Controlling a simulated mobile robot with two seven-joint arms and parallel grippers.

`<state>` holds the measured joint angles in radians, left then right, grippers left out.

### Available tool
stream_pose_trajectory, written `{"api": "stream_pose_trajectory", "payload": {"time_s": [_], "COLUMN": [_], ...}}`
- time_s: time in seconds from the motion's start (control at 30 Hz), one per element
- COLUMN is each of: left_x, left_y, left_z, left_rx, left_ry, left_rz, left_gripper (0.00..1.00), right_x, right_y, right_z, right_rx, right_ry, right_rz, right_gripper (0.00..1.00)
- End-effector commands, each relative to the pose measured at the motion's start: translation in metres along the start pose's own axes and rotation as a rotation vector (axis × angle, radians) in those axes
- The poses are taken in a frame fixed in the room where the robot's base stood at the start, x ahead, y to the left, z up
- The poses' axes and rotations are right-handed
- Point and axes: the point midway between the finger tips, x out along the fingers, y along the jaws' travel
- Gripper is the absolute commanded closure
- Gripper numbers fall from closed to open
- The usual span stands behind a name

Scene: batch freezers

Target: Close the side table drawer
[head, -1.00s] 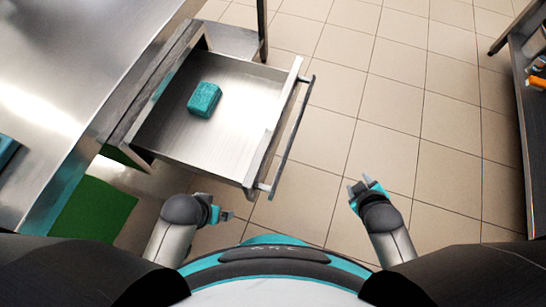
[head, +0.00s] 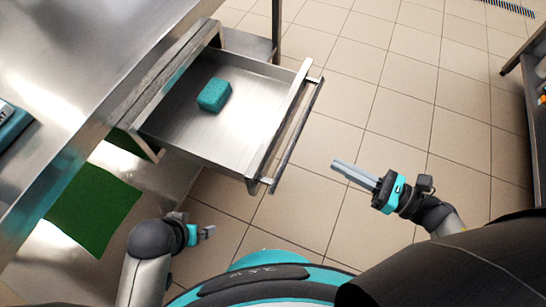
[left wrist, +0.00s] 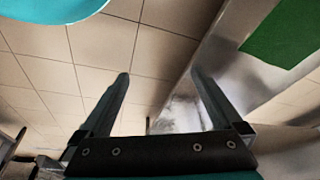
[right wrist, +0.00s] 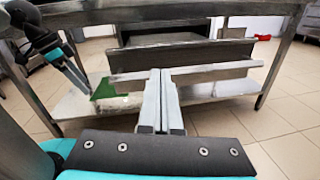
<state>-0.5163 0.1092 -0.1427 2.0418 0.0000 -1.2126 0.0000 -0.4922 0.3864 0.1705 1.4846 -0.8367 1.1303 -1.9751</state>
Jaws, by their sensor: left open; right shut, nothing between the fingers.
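The side table drawer (head: 250,140) is pulled open from under a steel table, with a teal block (head: 214,94) lying inside it. Its bar handle (head: 297,135) runs along the front, on the right side in the head view. My right gripper (head: 337,166) is shut and empty, apart from the handle and to its right, with fingers pointing toward it. In the right wrist view the drawer front and handle (right wrist: 190,72) lie ahead of the fingertips. My left gripper (head: 208,232) is low, below the drawer's near corner; the left wrist view shows its fingers (left wrist: 162,85) open and empty.
The steel table top (head: 75,60) fills the upper left. A green mat (head: 92,210) lies on the lower shelf below. Another shelf unit (head: 530,85) stands at the far right. The tiled floor (head: 400,90) between them is clear.

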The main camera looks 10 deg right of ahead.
Motion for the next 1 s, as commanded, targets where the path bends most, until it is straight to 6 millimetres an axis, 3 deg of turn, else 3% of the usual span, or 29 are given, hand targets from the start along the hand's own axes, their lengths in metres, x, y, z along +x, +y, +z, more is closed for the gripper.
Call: {"api": "stream_pose_trajectory", "payload": {"time_s": [0.17,0.33,0.8,1.0], "left_x": [-0.003,-0.005,-0.018,-0.027], "left_y": [-0.001,-0.001,-0.002,-0.003], "left_z": [-0.002,-0.005,-0.017,-0.021], "left_rx": [0.000,0.000,-0.001,-0.002], "left_ry": [0.004,0.012,0.044,0.058], "left_rz": [-0.001,-0.002,-0.005,-0.006], "left_gripper": [0.00,0.00,0.00,0.00], "right_x": [-0.010,-0.001,0.092,0.118], "right_y": [0.017,0.022,0.033,0.036], "right_z": [-0.002,-0.002,-0.002,-0.004], "right_rx": [-0.135,-0.154,-0.152,-0.150], "right_ry": [0.006,0.003,-0.002,0.002], "right_rz": [0.112,0.130,0.127,0.126], "right_gripper": [1.00,1.00,1.00,1.00]}}
